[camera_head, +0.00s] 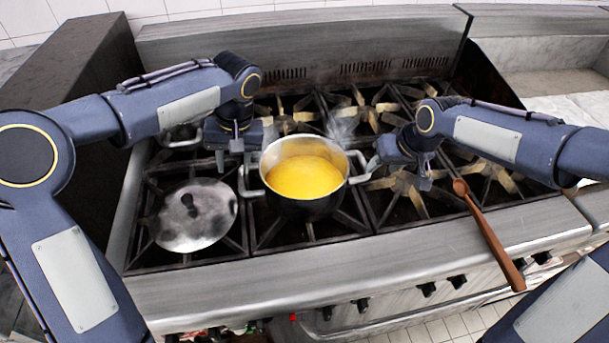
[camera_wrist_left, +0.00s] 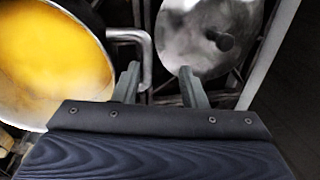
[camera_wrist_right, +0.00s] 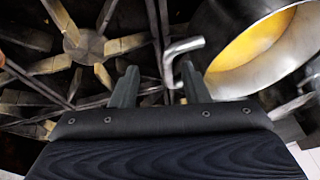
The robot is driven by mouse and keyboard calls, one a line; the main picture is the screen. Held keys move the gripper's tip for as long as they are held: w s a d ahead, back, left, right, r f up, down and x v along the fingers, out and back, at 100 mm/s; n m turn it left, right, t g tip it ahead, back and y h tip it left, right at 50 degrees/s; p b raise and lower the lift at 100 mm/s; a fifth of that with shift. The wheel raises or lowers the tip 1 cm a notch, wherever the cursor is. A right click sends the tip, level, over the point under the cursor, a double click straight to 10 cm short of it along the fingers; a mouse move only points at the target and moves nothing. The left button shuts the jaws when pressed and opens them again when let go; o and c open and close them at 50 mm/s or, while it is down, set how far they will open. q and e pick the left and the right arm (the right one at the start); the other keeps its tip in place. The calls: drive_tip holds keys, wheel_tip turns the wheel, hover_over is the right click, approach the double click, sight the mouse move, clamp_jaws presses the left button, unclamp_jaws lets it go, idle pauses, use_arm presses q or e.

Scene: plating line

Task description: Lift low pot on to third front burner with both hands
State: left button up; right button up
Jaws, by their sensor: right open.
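The low pot (camera_head: 305,205) stands upright on the second front burner from the left, filled with yellow liquid. It has a metal loop handle on each side. My left gripper (camera_head: 234,165) is at the left handle (camera_head: 246,185); in the left wrist view that handle (camera_wrist_left: 148,62) lies between the open fingers. My right gripper (camera_head: 399,179) is at the right handle (camera_head: 359,170); in the right wrist view its bar (camera_wrist_right: 168,62) lies between the open fingers, nearer the right one. The third front burner (camera_head: 405,187) is bare, partly under my right gripper.
A round metal lid (camera_head: 180,232) with a dark knob lies on the left front burner. A wooden spoon (camera_head: 490,237) lies at the right, across the stove's front edge. Another pot (camera_head: 180,137) stands behind my left arm. Steam rises near the back burners.

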sight(241, 179)
use_arm(q)
drive_tip(key=shift+w+d+f+n, duration=0.15)
drive_tip(key=shift+w+d+f, duration=0.15)
drive_tip(key=shift+w+d, duration=0.25)
drive_tip(key=shift+w+d+f+n, duration=0.15)
drive_tip(key=shift+w+d+f, duration=0.15)
drive_tip(key=shift+w, duration=0.35)
use_arm(e)
drive_tip(key=w, duration=0.1)
drive_tip(key=w+a, duration=0.1)
drive_tip(key=f, duration=0.1)
drive_tip(key=shift+w+a, duration=0.25)
drive_tip(key=shift+w, duration=0.15)
drive_tip(key=shift+f, duration=0.1)
use_arm(q)
drive_tip(key=f, duration=0.2)
drive_tip(key=a+f, duration=0.1)
drive_tip(key=f, duration=0.4)
drive_tip(key=shift+s+a+f, duration=0.15)
drive_tip(key=shift+a+f, duration=0.15)
use_arm(e)
drive_tip(key=x, duration=0.7)
drive_tip(key=shift+a+f, duration=0.1)
drive_tip(key=shift+f, duration=0.25)
drive_tip(key=shift+c, duration=0.2)
use_arm(q)
clamp_jaws()
use_arm(e)
clamp_jaws()
